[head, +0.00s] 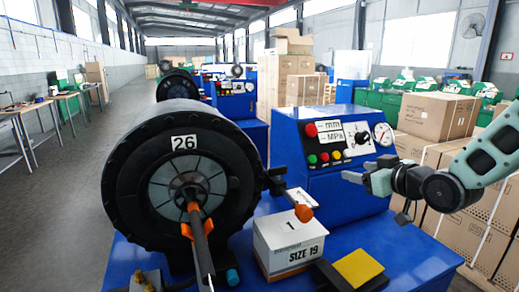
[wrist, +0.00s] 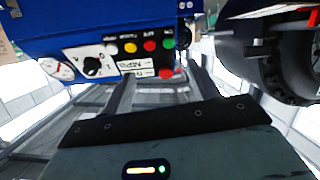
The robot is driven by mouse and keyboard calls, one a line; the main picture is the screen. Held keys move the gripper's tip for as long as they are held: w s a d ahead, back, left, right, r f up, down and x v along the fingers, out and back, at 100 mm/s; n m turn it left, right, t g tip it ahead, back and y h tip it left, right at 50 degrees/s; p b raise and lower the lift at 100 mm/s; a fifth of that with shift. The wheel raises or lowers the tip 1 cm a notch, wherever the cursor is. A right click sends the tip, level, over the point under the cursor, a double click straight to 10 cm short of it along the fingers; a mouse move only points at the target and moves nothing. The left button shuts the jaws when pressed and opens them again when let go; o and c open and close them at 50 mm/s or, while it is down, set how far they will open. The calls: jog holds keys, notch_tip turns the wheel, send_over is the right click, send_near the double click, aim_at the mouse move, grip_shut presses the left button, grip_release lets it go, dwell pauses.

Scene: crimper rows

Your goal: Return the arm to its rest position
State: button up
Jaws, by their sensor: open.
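My gripper (head: 358,180) is at the right of the head view, held in the air in front of the blue control box (head: 290,165). My arm (head: 485,165) comes in from the right edge. The jaws are open and empty. In the wrist view the two fingers of my gripper (wrist: 162,88) stand apart with nothing between them. That view shows the control panel upside down, with its buttons and knob. The black crimper head (head: 125,190) marked 26 is well to the left of my gripper.
A hose with an orange part (head: 194,222) sits at the crimper's centre. A white box (head: 287,245) marked SIZE 19 and a black tray with a yellow pad (head: 358,268) stand on the blue bench (head: 415,250). Cardboard boxes (head: 437,113) are stacked behind my arm. The left aisle is clear.

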jog(key=s+d+f+m+g+h, duration=0.1)
jog(key=s+f+m+g+h, duration=0.2)
jog(key=s, duration=0.4)
jog(key=s+d+f+m+g, duration=0.1)
jog(key=s+d+f+g, duration=0.15)
jog(key=s+g, duration=0.35)
jog(key=s+f+m+g+h, duration=0.2)
jog(key=s+f, duration=0.2)
jog(key=s, duration=0.4)
jog(key=s+a+r+n+g, duration=0.1)
jog(key=s+a+n, duration=0.3)
jog(key=s+a, duration=0.2)
jog(key=s+a+r+n+g, duration=0.1)
jog(key=s+a+n+g, duration=0.1)
jog(key=s+a+n, duration=0.2)
jog(key=s+a, duration=0.3)
jog(key=a, duration=0.4)
jog(key=shift+s+a+r, duration=0.15)
jog(key=shift+a+r, duration=0.05)
jog(key=shift+a, duration=0.1)
